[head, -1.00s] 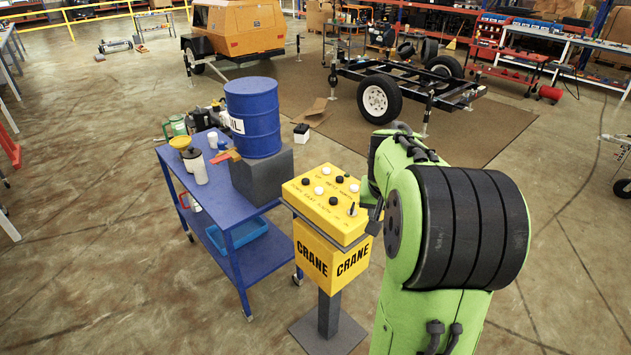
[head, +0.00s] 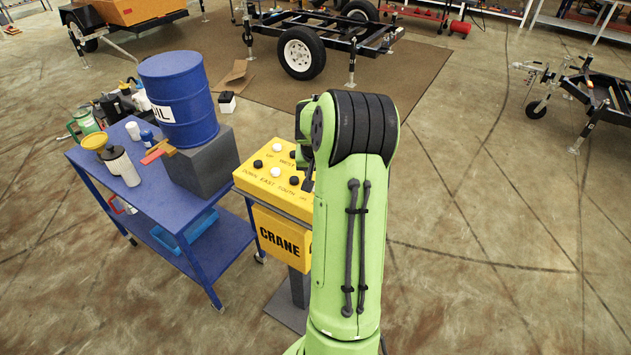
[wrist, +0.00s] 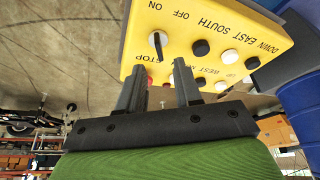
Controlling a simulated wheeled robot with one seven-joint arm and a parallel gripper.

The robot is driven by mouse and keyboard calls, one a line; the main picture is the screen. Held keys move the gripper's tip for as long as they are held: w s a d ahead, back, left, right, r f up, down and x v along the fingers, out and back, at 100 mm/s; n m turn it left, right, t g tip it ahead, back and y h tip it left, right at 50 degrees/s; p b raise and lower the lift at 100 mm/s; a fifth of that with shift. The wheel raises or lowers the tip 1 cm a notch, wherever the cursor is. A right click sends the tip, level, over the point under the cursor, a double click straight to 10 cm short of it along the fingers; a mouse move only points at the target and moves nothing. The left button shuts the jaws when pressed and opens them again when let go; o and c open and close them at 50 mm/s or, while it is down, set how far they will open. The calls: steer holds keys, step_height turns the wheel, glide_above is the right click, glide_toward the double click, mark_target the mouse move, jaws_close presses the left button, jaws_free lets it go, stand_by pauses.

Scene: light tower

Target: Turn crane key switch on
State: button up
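The yellow crane control box (head: 275,207) stands on its post in the head view, partly covered by my arm. In the wrist view, its panel (wrist: 215,25) appears upside down at the top. The key switch (wrist: 157,42) is a pale disc with a dark upright key, near the ON and OFF lettering. It is hidden behind my arm in the head view. My gripper (wrist: 160,66) is open, with two dark fingers apart and nothing clearly held. The fingertips are close to the key, roughly either side of its lower end in the picture; contact cannot be told.
Black and white buttons (wrist: 201,47) sit beside the key on the panel. A blue cart (head: 150,205) with a blue oil drum (head: 180,100) and bottles stands left of the box. A trailer frame (head: 330,35) is behind.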

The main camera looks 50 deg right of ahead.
steer(key=x, duration=0.6)
steer(key=shift+d+f, duration=0.2)
steer(key=shift+f, duration=0.15)
steer(key=shift+c, duration=0.5)
jaws_close()
